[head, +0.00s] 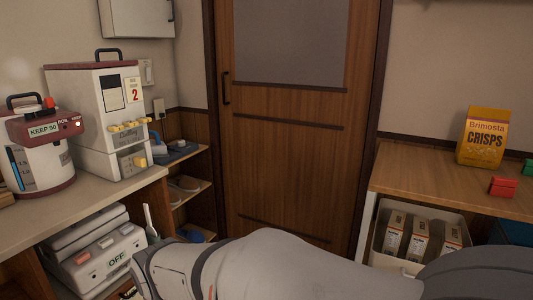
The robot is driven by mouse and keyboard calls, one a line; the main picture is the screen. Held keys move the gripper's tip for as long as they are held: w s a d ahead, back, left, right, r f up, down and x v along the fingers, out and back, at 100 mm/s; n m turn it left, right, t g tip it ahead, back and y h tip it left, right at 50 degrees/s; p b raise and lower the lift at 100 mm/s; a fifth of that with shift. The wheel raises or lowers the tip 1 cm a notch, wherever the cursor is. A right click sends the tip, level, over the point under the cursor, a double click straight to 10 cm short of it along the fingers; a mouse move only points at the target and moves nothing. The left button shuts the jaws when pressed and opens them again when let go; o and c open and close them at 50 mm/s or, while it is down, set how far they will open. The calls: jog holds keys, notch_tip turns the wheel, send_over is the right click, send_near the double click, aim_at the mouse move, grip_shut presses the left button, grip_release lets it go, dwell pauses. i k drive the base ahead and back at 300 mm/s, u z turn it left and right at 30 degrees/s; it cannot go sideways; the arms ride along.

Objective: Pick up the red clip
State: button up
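A small red object (503,187), which looks like the red clip, lies on the wooden counter (420,184) at the right, near its front edge. It is in front of and to the right of the yellow crisps box, apart from it. My arm crosses the bottom of the head view from the right, with its wrist at the lower left. The fingers of my gripper do not show, so I cannot see whether it holds anything. The arm is well left of and below the red object.
The crisps box (484,138) stands upright on the right counter. A bin of boxes (378,238) sits below. White appliances (125,80) fill the left counter. A closed wooden door (290,150) stands between.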

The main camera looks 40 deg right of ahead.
aim_at(504, 187)
jog(key=k, duration=2.4)
jog(key=z, duration=1.6)
jog(key=i, duration=1)
